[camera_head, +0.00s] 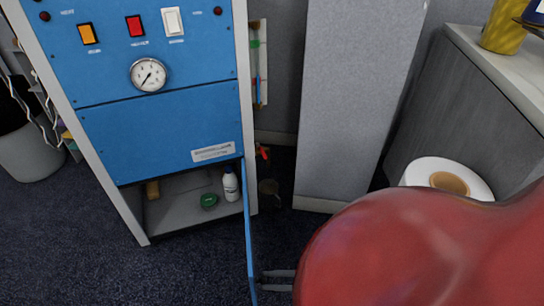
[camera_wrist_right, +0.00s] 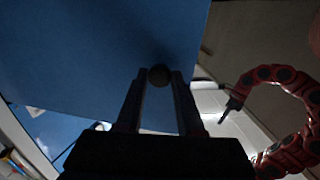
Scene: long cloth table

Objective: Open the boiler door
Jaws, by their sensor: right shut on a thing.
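The boiler (camera_head: 160,95) is a tall blue cabinet with a gauge and switches. Its lower door (camera_head: 249,225) stands swung out from the right side of the lower compartment, seen nearly edge-on. My right gripper (camera_head: 262,279) is at the door's outer end, coming from the right. In the wrist view my right gripper (camera_wrist_right: 158,78) is shut on a dark round knob (camera_wrist_right: 160,74) on the blue door panel (camera_wrist_right: 110,55).
The open compartment holds a white bottle (camera_head: 231,184), a green round item (camera_head: 209,200) and a yellowish block (camera_head: 152,190). A grey panel (camera_head: 350,100) stands right of the boiler. A white roll (camera_head: 425,170) is by the grey cabinet (camera_head: 455,110). Dark carpet in front is clear.

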